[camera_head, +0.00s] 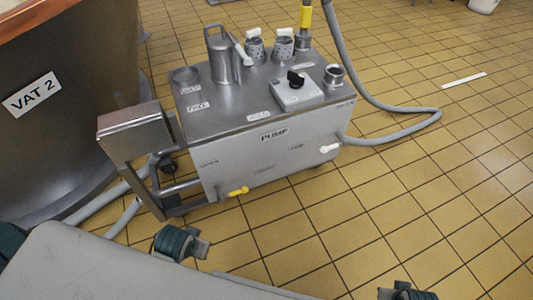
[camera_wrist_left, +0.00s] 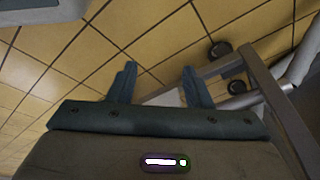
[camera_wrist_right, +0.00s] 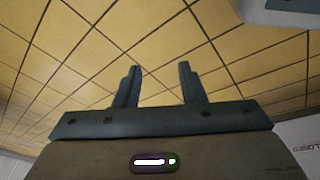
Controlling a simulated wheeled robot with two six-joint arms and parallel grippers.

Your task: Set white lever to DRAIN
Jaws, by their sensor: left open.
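The white lever (camera_head: 329,148) is on the right part of the front face of the steel pump cart (camera_head: 240,165), below the PUMP label (camera_head: 273,134). It looks roughly level, pointing right. Small labels around it are too blurred to read surely. My left gripper (camera_head: 196,244) is in front of the cart's lower left, apart from it; its fingers stand apart and empty in the left wrist view (camera_wrist_left: 161,88). My right gripper (camera_head: 404,293) is at the bottom edge, far below the lever; its fingers are apart and empty in the right wrist view (camera_wrist_right: 160,85). Neither touches the lever.
A yellow lever (camera_head: 237,191) is low on the cart's front left. A black knob (camera_head: 295,79) and several metal fittings are on top. A grey hose (camera_head: 400,131) runs off to the right. VAT 2 (camera_head: 75,110) stands left.

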